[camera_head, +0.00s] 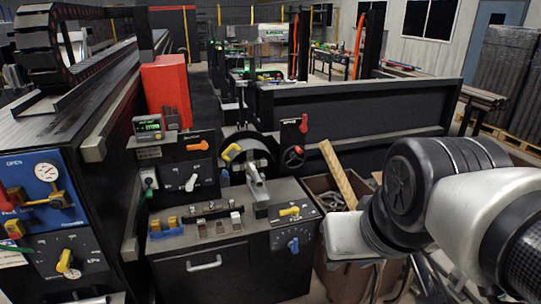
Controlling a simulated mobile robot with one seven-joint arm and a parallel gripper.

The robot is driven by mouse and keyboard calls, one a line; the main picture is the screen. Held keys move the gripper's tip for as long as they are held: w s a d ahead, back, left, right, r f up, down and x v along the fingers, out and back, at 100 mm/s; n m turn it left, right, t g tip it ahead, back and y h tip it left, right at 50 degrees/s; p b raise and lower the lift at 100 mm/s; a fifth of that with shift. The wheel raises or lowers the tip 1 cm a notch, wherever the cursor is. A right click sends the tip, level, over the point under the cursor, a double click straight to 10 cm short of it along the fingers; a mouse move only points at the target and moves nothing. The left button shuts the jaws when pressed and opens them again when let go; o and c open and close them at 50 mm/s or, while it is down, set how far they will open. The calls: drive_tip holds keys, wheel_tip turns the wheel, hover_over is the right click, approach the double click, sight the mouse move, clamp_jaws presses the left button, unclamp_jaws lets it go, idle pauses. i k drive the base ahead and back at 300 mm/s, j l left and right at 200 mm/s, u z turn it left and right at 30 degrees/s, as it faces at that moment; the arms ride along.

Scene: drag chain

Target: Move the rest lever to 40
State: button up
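Several levers sit on the dark machine panels in the head view. I cannot read which one is labelled rest, nor any scale mark of 40. An orange lever (198,146) and a white lever (191,183) are on the upright panel at centre left. A yellow lever (290,211) and a blue lever (293,244) are on the cabinet's right side. A red lever (304,123) is on a panel behind. My arm comes in from the right, and its pale end (346,236) is right of the cabinet, apart from these levers. My gripper's fingers are not clearly visible.
The cabinet (205,268) has a handle in front and small switches on top. A blue gauge panel (45,187) with a yellow lever (65,260) below is at far left. A cardboard box (322,186) holding a wooden plank (338,172) stands behind my arm's end.

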sight(295, 211)
drive_tip(key=i+j+z, duration=0.1)
drive_tip(key=i, duration=0.5)
drive_tip(key=i+j, duration=0.2)
drive_tip(key=i, duration=0.4)
drive_tip(key=k, duration=0.05)
